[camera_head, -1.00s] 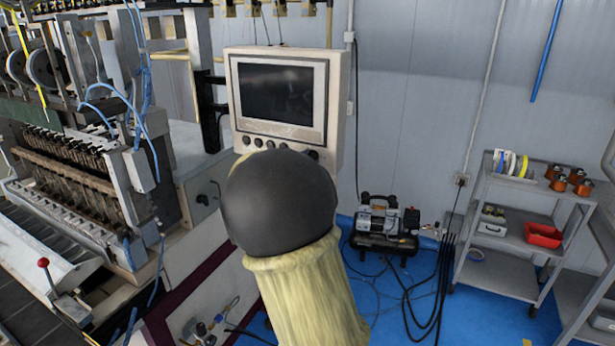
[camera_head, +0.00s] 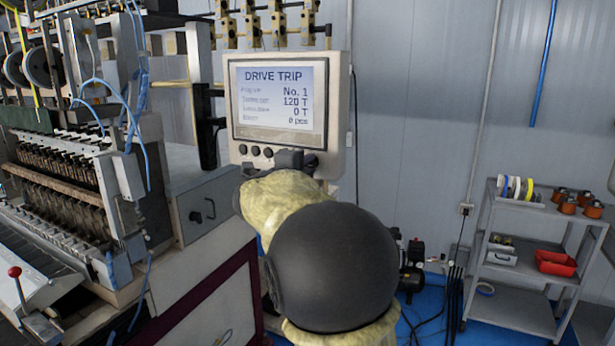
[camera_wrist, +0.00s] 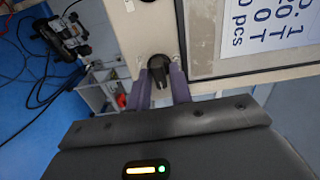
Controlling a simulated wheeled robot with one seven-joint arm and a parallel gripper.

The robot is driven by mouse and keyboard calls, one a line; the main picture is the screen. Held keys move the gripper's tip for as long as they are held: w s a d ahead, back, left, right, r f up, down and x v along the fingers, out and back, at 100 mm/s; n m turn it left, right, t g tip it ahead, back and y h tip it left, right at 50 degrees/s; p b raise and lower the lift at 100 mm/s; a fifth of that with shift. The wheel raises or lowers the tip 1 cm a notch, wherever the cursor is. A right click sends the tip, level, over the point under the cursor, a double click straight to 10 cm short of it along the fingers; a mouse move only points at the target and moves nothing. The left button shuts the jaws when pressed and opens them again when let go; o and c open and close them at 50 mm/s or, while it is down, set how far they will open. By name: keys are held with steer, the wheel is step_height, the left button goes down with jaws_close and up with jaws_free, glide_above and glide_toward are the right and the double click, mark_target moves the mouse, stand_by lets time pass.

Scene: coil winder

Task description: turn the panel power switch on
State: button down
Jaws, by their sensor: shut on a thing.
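The control panel (camera_head: 341,100) is a cream box whose screen (camera_head: 278,96) is lit and reads "DRIVE TRIP" over several lines of values. Part of the lit screen also shows in the wrist view (camera_wrist: 262,25). A row of dark knobs (camera_head: 255,151) runs below the screen. My gripper (camera_head: 297,161) is at the right end of this row and covers that spot in the head view. In the wrist view, the two fingers of my gripper (camera_wrist: 158,92) are shut on a black knob, the panel power switch (camera_wrist: 158,66), at the panel's edge.
The winding machine (camera_head: 65,165) with blue hoses stands at the left. A grey shelf cart (camera_head: 517,262) with spools and a red bin (camera_head: 556,262) stands at the right. A compressor (camera_head: 413,272) is on the blue floor, partly hidden by my arm.

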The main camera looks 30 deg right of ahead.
steer(key=shift+r+m, duration=0.1)
steer(key=shift+m, duration=0.2)
steer(key=c, duration=1.5)
jaws_free()
steer(key=shift+o, duration=0.2)
steer(key=shift+a, duration=0.1)
steer(key=shift+s+a, duration=0.15)
steer(key=shift+a, duration=0.1)
steer(key=b+v, duration=0.2)
steer(key=v, duration=1.4)
steer(key=shift+s+a, duration=0.25)
steer(key=shift+s, duration=0.05)
steer(key=shift+w, duration=0.15)
